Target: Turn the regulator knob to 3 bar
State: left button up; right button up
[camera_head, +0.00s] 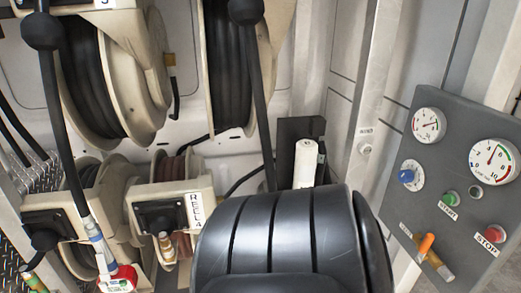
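The blue regulator knob (407,176) sits on a round white scale plate on the grey control panel (461,215) at the right. Its marks are too small to read. A small white gauge (429,125) is above the knob. A larger white gauge (494,160) is to its right, with its needle pointing up and a little right; I cannot read an exact pressure. Neither of my grippers shows in the head view, and nothing touches the knob.
Below the knob are a green start button (450,197), a red stop button (493,236) and an orange valve lever (427,243). Hose reels (100,70) fill the left, with hanging hoses and black ball stops. A large black ridged shape blocks the bottom middle.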

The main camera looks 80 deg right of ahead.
aim_at(405, 176)
jog(key=z, duration=1.75)
